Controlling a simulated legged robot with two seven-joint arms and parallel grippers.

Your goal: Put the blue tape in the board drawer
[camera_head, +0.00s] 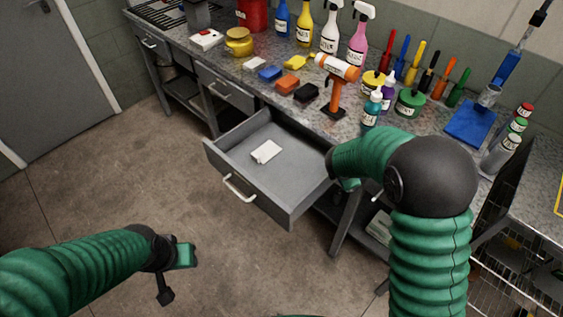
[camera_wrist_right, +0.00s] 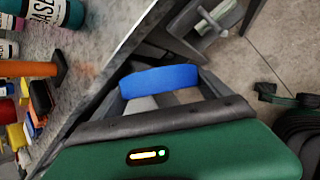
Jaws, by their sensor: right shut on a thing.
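The blue tape (camera_wrist_right: 158,80) is a blue roll seen edge-on in the right wrist view, between the fingers of my right gripper (camera_wrist_right: 160,98), which is shut on it. In the head view my right gripper (camera_head: 343,182) is at the right side of an open grey drawer (camera_head: 215,160); its fingers and the tape are mostly hidden by my arm. The drawer is pulled out from under the bench, and a small white box (camera_head: 266,151) lies in it. My left gripper (camera_head: 178,270) is over the floor at the lower left, apart from the drawer; its opening is unclear.
A wire rack (camera_head: 520,270) stands at the lower right. The drawer floor around the white box is clear.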

